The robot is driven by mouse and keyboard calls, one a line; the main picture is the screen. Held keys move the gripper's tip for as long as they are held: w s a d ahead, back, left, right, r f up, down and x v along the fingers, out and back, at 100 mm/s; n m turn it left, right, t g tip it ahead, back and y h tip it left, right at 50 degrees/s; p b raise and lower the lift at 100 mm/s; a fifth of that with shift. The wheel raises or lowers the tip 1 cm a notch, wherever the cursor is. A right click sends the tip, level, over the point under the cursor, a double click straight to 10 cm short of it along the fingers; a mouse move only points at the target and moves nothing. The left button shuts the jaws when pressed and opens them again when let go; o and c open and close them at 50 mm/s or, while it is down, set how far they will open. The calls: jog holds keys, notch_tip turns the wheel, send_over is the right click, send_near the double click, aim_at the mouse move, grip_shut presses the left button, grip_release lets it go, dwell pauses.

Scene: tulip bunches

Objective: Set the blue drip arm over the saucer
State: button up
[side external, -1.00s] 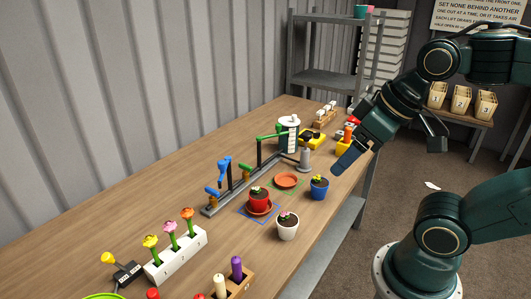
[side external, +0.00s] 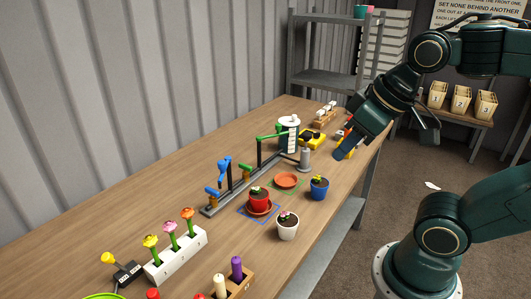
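The blue drip arm (side external: 223,166) stands on the grey rail (side external: 232,199), to the left of and behind the blue-outlined square. Its end is not over the saucer there. A terracotta saucer (side external: 260,213) on that square carries a red pot (side external: 259,199) with a small plant. Another orange saucer (side external: 286,181) lies empty inside a green outline. My gripper (side external: 343,153) is above the table's right side near the yellow tray, well away from the blue drip arm. Its fingers overlap from this side, so its opening is unclear. I see nothing held in it.
A green drip arm (side external: 269,136) and a white-and-green tank (side external: 288,133) stand farther along the rail. A grey cylinder (side external: 305,159), a blue pot (side external: 319,187) and a white pot (side external: 288,226) stand nearby. The flower block (side external: 176,256) is at front left.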

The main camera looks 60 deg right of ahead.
jog(key=shift+g, duration=0.3)
jog(key=w+r, duration=0.1)
jog(key=w, duration=0.2)
jog(key=w+r, duration=0.1)
jog(key=w, duration=0.1)
jog(key=w+r, duration=0.1)
jog(key=w, duration=0.2)
jog(key=shift+w+d, duration=0.15)
jog(key=shift+w, duration=0.15)
grip_shut()
jog(key=m+g, duration=0.1)
jog(key=m, duration=0.1)
send_over(224, 167)
jog(key=w, duration=0.4)
notch_tip(224, 167, down, 9)
jog(key=shift+s+d+h, duration=0.1)
jog(key=shift+d+h, duration=0.2)
jog(key=a+x, duration=0.1)
jog(key=x, duration=0.9)
jog(key=shift+s+d, duration=0.2)
jog(key=shift+s, duration=1.9)
